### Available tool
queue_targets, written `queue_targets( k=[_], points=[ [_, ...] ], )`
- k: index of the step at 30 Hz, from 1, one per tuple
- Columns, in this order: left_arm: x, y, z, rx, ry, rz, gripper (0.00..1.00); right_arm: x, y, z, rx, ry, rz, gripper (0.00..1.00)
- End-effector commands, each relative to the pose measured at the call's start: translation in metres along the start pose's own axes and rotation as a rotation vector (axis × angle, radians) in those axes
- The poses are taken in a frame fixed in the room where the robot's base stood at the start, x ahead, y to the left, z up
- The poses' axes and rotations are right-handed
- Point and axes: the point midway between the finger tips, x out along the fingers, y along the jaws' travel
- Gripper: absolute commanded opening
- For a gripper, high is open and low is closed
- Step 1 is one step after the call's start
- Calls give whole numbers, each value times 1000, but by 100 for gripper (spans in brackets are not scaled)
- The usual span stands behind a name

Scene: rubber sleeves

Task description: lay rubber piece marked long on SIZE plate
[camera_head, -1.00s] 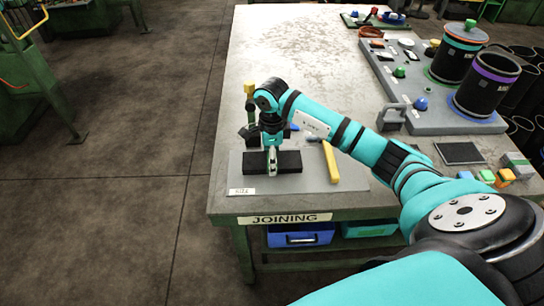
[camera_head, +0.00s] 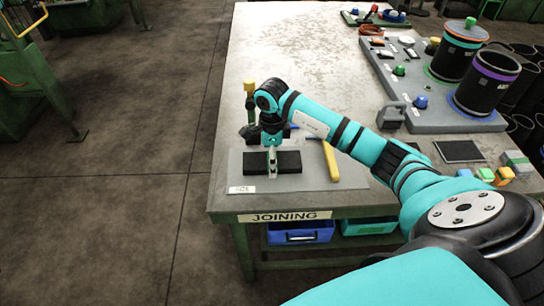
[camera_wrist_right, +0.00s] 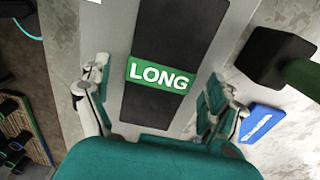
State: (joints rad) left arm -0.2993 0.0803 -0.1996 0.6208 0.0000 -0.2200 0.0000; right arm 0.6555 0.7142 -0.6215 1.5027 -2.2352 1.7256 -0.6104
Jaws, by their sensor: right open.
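The rubber piece marked long (camera_head: 288,162) is a black strip lying on the grey SIZE plate (camera_head: 310,180) at the near left of the table. In the right wrist view its green LONG label (camera_wrist_right: 160,76) faces up. The plate also shows beside the strip in the right wrist view (camera_wrist_right: 222,40). My right gripper (camera_head: 272,172) is just above the middle of the piece. In the wrist view its fingers (camera_wrist_right: 165,105) are open on both sides of the piece, with nothing held between them. My left gripper is not in view.
A yellow-handled tool (camera_head: 330,160) lies at the plate's right. A black-headed mallet (camera_wrist_right: 275,55) and a blue tag (camera_wrist_right: 262,125) lie close to the gripper. A grey tray (camera_head: 440,118) with black cylinders stands at the right. The table's far middle is clear.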

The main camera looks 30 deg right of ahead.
Motion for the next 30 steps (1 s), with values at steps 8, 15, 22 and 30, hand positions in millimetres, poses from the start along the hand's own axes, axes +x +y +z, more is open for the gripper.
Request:
queue_targets(
  k=[8,15,22,30],
  points=[
    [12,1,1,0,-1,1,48,-54,-2,0,0,-3,-9,92],
    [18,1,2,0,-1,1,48,-99,-1,0,-1,-2,-6,92],
    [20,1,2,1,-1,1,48,-117,0,0,1,0,-3,92],
    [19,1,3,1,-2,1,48,-118,0,0,1,0,-2,92]
  ],
)
